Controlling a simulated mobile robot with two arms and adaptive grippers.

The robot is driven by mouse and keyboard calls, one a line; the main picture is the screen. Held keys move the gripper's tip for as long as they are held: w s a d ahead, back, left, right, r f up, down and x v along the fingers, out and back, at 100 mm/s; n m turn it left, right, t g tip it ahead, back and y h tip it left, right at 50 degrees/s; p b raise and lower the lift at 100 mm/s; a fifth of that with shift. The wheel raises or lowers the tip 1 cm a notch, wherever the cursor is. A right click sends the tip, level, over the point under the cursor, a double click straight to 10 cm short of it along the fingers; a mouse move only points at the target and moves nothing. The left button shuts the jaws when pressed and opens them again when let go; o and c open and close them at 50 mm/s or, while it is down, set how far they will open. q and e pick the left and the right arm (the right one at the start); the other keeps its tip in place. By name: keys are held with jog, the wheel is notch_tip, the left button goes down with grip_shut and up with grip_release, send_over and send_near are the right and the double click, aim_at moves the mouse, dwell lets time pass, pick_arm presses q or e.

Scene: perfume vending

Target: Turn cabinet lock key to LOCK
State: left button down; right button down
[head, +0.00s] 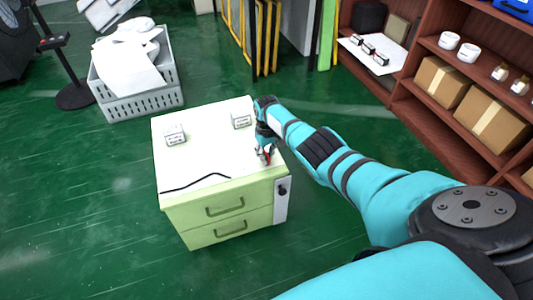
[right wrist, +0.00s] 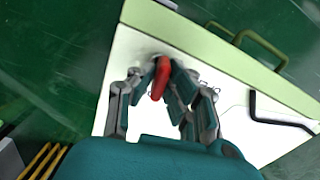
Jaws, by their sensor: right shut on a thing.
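The small light-green cabinet (head: 225,205) has a white top and two drawers with handles. A dark lock-like fitting (head: 283,188) shows on the white strip at the right of its front. My right gripper (head: 264,154) is over the right part of the cabinet top, above and behind that fitting. It is shut on a small red thing (right wrist: 160,78), seen between the fingers in the right wrist view. I cannot tell whether this is the key. The red thing appears apart from the fitting. No lock markings can be read. My left gripper is not in view.
Two small boxes (head: 175,136) (head: 241,121) and a black bent rod or cord (head: 195,186) lie on the cabinet top. Shelves with cardboard boxes (head: 440,82) are at the right. Green floor is free at left.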

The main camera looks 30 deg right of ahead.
aim_at(267, 154)
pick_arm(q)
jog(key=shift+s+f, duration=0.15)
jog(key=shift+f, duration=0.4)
pick_arm(e)
jog(key=shift+m, duration=0.9)
jog(key=c, duration=1.4)
grip_release()
jog(key=shift+o, duration=0.2)
notch_tip(267, 154, up, 12)
jog(key=shift+f, duration=0.1)
